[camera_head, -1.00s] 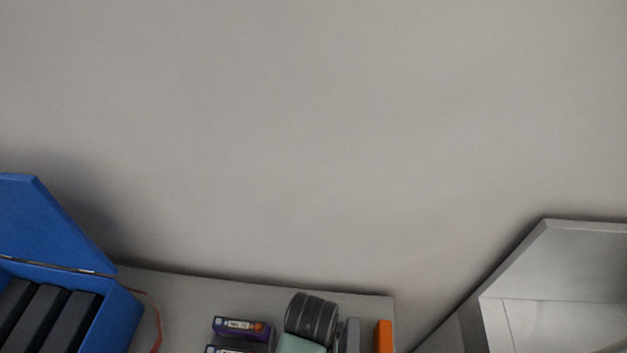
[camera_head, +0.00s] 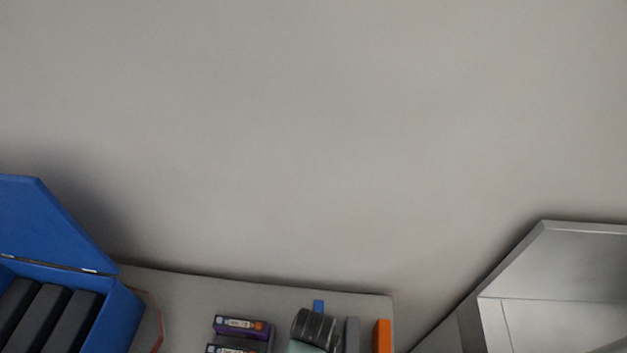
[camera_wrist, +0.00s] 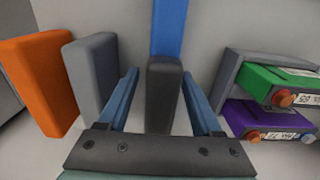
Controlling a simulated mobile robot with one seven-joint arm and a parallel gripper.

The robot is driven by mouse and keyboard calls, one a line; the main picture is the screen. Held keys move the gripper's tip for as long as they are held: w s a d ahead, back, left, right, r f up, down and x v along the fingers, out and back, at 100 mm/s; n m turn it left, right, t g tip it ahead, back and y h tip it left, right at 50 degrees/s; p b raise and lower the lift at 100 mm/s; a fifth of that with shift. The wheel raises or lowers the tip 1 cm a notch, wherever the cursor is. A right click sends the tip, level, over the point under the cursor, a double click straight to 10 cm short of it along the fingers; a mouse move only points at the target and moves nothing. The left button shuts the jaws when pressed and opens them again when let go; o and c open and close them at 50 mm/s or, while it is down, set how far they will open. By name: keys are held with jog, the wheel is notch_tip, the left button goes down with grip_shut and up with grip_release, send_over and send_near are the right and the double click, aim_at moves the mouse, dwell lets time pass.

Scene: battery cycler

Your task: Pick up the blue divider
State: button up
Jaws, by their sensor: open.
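In the wrist view the blue divider (camera_wrist: 168,28) stands at the top centre, beyond the fingertips. My gripper (camera_wrist: 160,76) is open, with one finger on each side of a dark grey block (camera_wrist: 163,97). The dark grey block hides the lower part of the blue divider. I cannot tell whether the two touch. In the head view the fingers are hidden behind my dark wrist.
A grey block (camera_head: 352,334) and an orange block (camera_head: 383,336) stand close to the right. A grey holder (camera_wrist: 232,68) with green and purple cartridges is beside the gripper. A blue open case (camera_head: 118,320) is at far left, a grey box (camera_head: 550,262) at right.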

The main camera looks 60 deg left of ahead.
grip_shut()
jog(key=shift+r, duration=0.15)
dwell(0.4)
